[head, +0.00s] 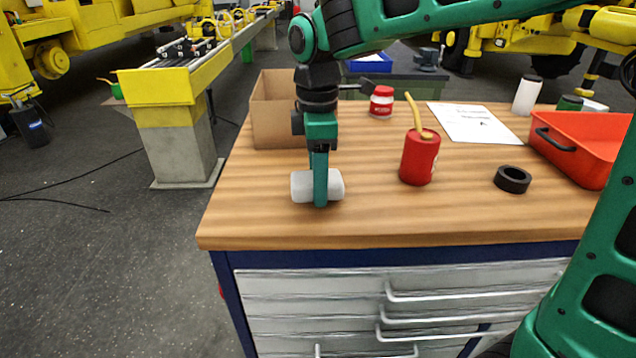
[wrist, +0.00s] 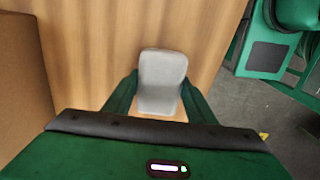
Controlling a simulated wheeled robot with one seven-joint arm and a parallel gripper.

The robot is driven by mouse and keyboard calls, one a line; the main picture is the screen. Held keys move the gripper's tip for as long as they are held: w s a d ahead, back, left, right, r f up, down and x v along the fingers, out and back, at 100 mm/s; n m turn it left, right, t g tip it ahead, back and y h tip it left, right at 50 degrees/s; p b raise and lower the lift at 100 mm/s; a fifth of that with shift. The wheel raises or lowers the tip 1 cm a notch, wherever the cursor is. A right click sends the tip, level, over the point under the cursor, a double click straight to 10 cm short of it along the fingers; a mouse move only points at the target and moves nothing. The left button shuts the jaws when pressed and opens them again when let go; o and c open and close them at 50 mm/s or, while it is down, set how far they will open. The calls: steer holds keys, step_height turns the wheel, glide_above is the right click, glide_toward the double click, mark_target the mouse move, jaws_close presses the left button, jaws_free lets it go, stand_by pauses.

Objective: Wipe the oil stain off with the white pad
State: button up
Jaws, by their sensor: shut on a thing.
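The white pad (head: 301,187) is a short white roll-like piece over the left part of the wooden workbench in the head view. My gripper (head: 320,190) points down and is shut on it, with the pad sticking out on both sides of the fingers. In the wrist view the pad (wrist: 162,75) lies between the two green fingers of my gripper (wrist: 160,95). I cannot tell whether the pad touches the bench top. No oil stain shows in either view; the pad and gripper may hide it.
On the bench (head: 270,225) stand a cardboard box (head: 275,125), a red oil can (head: 419,160), a red-and-white jar (head: 381,102), a black ring (head: 512,179), a paper sheet (head: 473,123) and a red tray (head: 590,150). The bench top left of the pad is clear.

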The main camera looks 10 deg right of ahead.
step_height(320, 180, up, 2)
steer(key=shift+s+a+r, duration=0.1)
steer(key=shift+a, duration=0.05)
steer(key=shift+r, duration=2.3)
